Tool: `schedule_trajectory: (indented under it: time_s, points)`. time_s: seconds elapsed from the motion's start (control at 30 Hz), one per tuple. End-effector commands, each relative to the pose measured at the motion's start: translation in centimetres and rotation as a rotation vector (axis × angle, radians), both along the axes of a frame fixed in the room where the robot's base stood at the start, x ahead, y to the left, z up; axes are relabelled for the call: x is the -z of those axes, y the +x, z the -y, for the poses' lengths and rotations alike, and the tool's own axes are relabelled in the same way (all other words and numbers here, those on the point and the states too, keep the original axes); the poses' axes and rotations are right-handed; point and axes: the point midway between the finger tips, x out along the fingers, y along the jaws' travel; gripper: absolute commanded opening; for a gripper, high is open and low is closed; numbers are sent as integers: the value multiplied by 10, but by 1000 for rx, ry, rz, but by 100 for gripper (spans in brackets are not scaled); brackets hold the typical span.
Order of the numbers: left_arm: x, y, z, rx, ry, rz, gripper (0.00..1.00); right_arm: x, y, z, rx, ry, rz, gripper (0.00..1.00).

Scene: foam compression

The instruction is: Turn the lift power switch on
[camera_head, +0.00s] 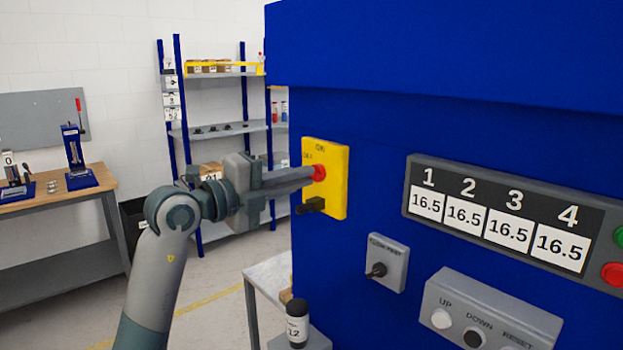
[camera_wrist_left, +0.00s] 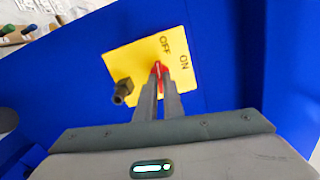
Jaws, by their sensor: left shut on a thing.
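The lift power switch is a yellow plate (camera_head: 337,190) on the blue machine's left part, with a red knob (camera_head: 320,173). In the left wrist view the red knob (camera_wrist_left: 158,67) sits below the OFF label, with ON to its right; its tip appears to point towards OFF. My left gripper (camera_head: 311,174) reaches in from the left and is shut on the red knob. Its fingertips (camera_wrist_left: 160,82) hide part of the knob. A dark block (camera_head: 312,205) sticks out low on the plate. My right gripper is not in view.
On the blue machine (camera_head: 450,130) are a numbered display (camera_head: 500,212), a small grey rotary switch box (camera_head: 388,262) and a button box (camera_head: 490,312). A dark bottle (camera_head: 297,322) stands below. Shelves (camera_head: 225,130) and a wooden workbench (camera_head: 50,190) are behind my arm.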

Motion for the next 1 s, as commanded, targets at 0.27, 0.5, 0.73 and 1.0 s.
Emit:
schedule_trajectory:
  time_s: [0.27, 0.5, 0.73, 1.0]
  points:
    - [4, 0, 0, 0, 101, 132, 0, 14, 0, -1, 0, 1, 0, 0]
    - [4, 0, 0, 0, 175, 236, 0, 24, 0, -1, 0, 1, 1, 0]
    - [2, 0, 0, 1, 210, 282, 0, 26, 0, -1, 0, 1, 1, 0]
    - [2, 0, 0, 1, 210, 282, 0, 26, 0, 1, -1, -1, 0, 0]
